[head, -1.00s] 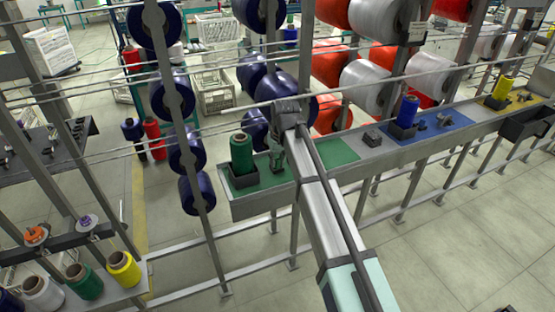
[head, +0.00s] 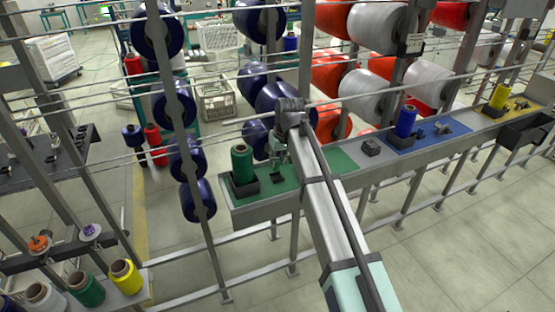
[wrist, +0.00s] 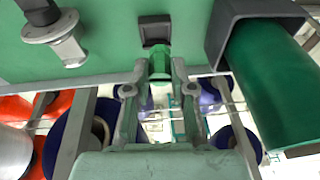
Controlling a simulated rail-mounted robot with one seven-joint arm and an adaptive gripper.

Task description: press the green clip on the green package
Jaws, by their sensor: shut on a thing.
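The green package (head: 241,160) stands upright in a black holder on the green section of the rail shelf. In the wrist view the green package (wrist: 280,95) is at the right, with the dark square holder around one end. My gripper (wrist: 160,70) is shut on the green clip (wrist: 160,60), a small green piece between the fingertips. In the head view my gripper (head: 277,155) is just right of the package and above the shelf. The clip is too small to make out there. A small dark clip seat (wrist: 154,30) lies just beyond the clip, apparently empty.
A metal spindle part with a dark end (wrist: 58,40) is on the green panel at the left. The shelf continues right with a blue package (head: 405,121) and a yellow package (head: 500,96). Dark blue bobbins (head: 270,98) hang behind. The green surface right of my arm is clear.

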